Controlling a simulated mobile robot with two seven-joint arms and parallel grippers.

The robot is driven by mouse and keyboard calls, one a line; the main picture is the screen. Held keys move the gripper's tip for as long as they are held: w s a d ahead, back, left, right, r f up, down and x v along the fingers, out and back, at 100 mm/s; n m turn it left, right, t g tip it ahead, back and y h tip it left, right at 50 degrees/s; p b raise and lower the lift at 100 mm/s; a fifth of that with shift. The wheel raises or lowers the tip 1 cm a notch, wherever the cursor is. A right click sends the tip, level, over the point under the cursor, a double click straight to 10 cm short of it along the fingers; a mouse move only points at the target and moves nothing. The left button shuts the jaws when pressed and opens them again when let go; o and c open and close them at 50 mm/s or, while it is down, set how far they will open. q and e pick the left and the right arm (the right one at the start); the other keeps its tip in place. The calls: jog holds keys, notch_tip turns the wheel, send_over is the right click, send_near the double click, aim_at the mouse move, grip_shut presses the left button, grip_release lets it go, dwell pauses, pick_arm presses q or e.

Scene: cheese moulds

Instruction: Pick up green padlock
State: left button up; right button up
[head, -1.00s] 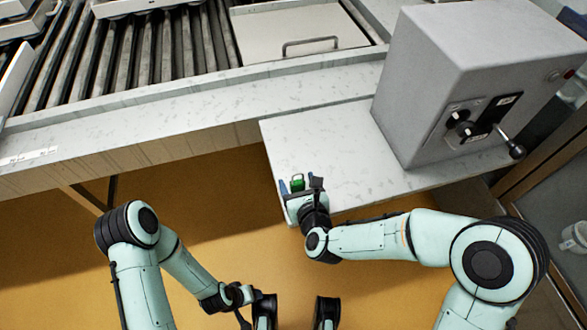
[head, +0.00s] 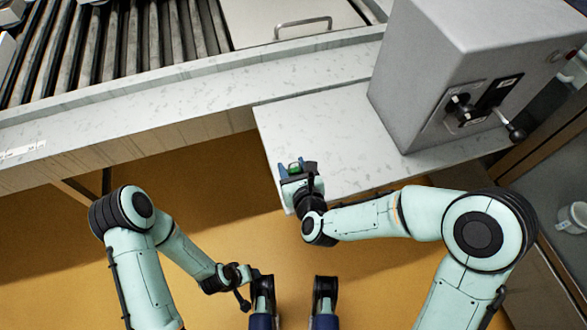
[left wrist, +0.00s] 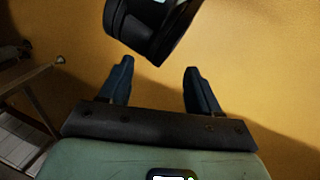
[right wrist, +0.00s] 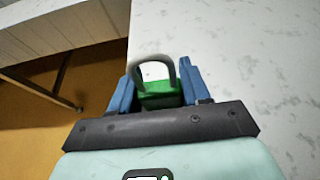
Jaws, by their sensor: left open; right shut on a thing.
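The green padlock (right wrist: 160,93) is between the blue fingers of my right gripper (right wrist: 158,88) in the right wrist view, its grey shackle pointing away from the palm. The right gripper is shut on it. In the head view the padlock (head: 294,167) shows as a small green patch between the fingers of the right gripper (head: 291,168), at the left edge of the pale marble side table. Whether the padlock touches the table top is unclear. My left gripper (left wrist: 158,85) is open and empty above the yellow floor in the left wrist view.
The marble side table (head: 340,135) is mostly bare. A grey machine box (head: 430,70) with knobs and a lever stands on its right. Behind lies a long marble ledge (head: 200,92) with a roller conveyor (head: 130,45). Yellow floor lies open at front left.

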pick_arm(q)
jog(key=s+d+r+g+h+p, duration=0.1)
jog(key=s+d+r+g+p, duration=0.15)
jog(key=s+r+p, duration=0.4)
pick_arm(e)
notch_tip(320, 180, up, 20)
pick_arm(q)
notch_tip(320, 180, up, 11)
jog(key=w+p, duration=0.1)
jog(key=p, duration=1)
jog(key=shift+d+m, duration=0.15)
jog(key=shift+m, duration=0.15)
pick_arm(e)
jog(key=w+d+f+m+h, duration=0.1)
jog(key=w+d+f+h, duration=0.1)
jog(key=d, duration=0.7)
jog(key=w+d+f+m+h, duration=0.2)
jog(key=d+f, duration=0.2)
jog(key=d, duration=0.5)
jog(key=shift+w+f+m+t, duration=0.15)
jog(key=shift+w+m+t, duration=0.15)
jog(key=shift+w+t, duration=0.1)
jog(key=shift+s, duration=0.1)
pick_arm(q)
jog(key=c, duration=0.4)
jog(key=shift+o, duration=0.2)
jog(key=shift+d, duration=0.1)
pick_arm(e)
jog(key=s+f, duration=0.4)
jog(key=shift+f, duration=0.4)
